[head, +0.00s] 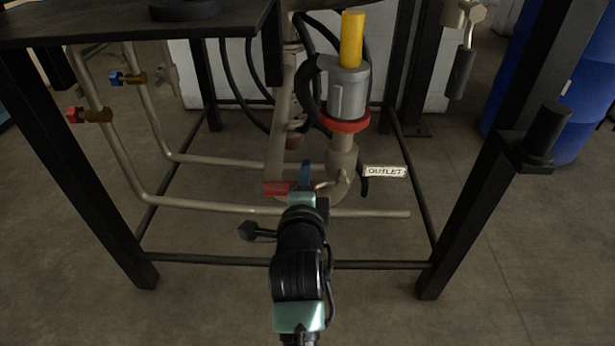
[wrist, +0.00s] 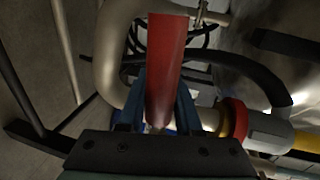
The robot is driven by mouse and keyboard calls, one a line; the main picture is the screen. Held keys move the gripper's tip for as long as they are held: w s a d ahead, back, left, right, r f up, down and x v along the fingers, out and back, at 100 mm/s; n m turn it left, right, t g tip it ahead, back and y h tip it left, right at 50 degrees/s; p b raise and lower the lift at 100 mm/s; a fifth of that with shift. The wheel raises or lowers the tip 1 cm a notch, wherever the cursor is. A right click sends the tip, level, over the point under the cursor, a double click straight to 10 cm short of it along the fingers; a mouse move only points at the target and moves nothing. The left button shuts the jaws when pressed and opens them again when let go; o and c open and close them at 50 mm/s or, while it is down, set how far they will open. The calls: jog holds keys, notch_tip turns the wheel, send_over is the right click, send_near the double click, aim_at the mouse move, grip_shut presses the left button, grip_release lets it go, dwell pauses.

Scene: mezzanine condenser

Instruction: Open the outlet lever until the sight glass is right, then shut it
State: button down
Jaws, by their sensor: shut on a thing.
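The red outlet lever (head: 278,188) is low on the pipework, left of a white tag reading OUTLET (head: 385,172). My gripper (head: 305,180) is at the lever, shut on it. In the wrist view the red lever (wrist: 166,60) runs between the two blue fingers of my gripper (wrist: 160,105) and extends beyond their tips. A grey vessel (head: 348,92) with a yellow top and red collar stands above the outlet. I cannot make out for certain which part is the sight glass, or any level in it.
Dark frame legs (head: 470,190) stand on both sides, with a dark top (head: 120,25) above. Pipes with a blue-handled valve (head: 118,78) and a red-handled valve (head: 78,115) are at left. A blue drum (head: 575,110) stands at right. Black hoses hang behind the vessel.

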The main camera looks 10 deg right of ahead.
jog(key=shift+r+m, duration=0.3)
jog(key=shift+m, duration=0.1)
jog(key=c, duration=0.6)
grip_release()
jog(key=p+v, duration=0.5)
jog(key=v, duration=0.8)
jog(key=shift+d, duration=0.1)
